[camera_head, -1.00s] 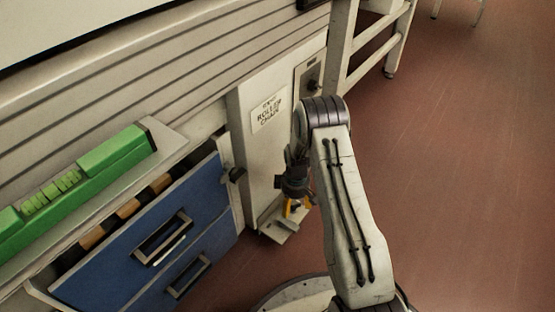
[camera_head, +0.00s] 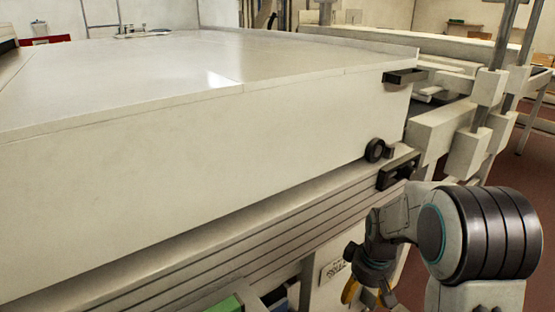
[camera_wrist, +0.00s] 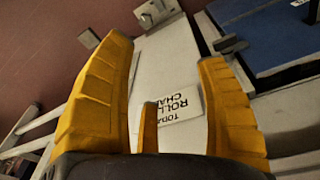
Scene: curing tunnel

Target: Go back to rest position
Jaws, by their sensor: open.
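My gripper (camera_head: 368,294) shows at the lower right of the head view, its yellow fingers partly cut off by the bottom edge. In the wrist view my gripper's yellow fingers (camera_wrist: 170,90) are spread apart with nothing between them. Beyond them is a pale panel with a printed label (camera_wrist: 180,105) that reads in part "ROLL" and "CHA". The same label (camera_head: 334,267) shows small, just left of my gripper in the head view.
A large white machine housing (camera_head: 200,180) fills the left and middle. A dark handle (camera_head: 398,170) and a round knob (camera_head: 376,150) stick out near its right end. White framework (camera_head: 465,150) stands at the right. A blue drawer front (camera_wrist: 275,35) shows in the wrist view.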

